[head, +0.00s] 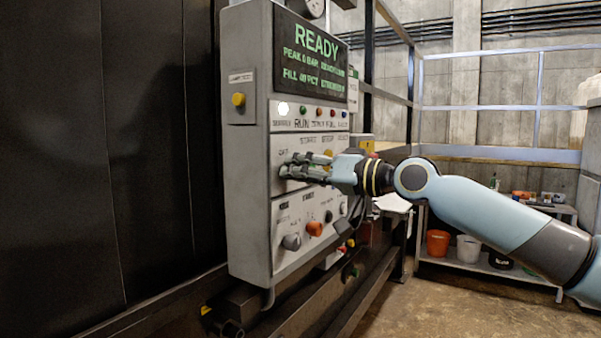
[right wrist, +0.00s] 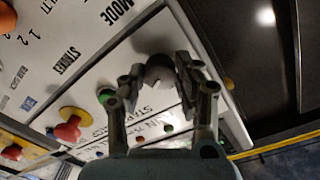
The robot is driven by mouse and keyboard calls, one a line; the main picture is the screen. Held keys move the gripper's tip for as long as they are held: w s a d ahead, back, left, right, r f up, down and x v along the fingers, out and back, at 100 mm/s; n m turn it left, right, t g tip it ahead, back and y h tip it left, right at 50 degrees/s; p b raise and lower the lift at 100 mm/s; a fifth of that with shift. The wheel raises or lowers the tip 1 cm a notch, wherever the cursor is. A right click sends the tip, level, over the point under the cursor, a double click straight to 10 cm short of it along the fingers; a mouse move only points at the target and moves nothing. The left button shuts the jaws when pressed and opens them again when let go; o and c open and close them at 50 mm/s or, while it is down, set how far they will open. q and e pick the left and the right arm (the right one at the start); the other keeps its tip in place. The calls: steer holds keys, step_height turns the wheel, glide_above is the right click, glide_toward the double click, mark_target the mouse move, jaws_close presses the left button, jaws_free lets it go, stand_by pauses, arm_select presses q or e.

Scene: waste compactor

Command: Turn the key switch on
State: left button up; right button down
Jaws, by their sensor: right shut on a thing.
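The grey control panel (head: 240,120) stands upright at the middle of the head view. The key switch is at its upper left, by the "OFF" label, mostly hidden by my fingers in that view. In the right wrist view the key switch (right wrist: 158,66) shows as a round grey part between the fingers. My right gripper (head: 291,167) reaches in from the right and is shut on the key switch; it also shows in the right wrist view (right wrist: 160,77). I cannot make out which way the key points. My left gripper is not in view.
The panel's screen (head: 313,60) reads "READY". An orange knob (head: 314,229) and a grey knob (head: 291,242) sit below my gripper. A yellow button (head: 238,99) is on the panel's side. A shelf with buckets (head: 468,248) stands behind my arm.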

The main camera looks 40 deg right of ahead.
steer(key=c, duration=0.9)
jaws_free()
steer(key=shift+c, duration=0.2)
steer(key=shift+r, duration=0.1)
step_height(320, 180, up, 10)
steer(key=shift+f, duration=0.1)
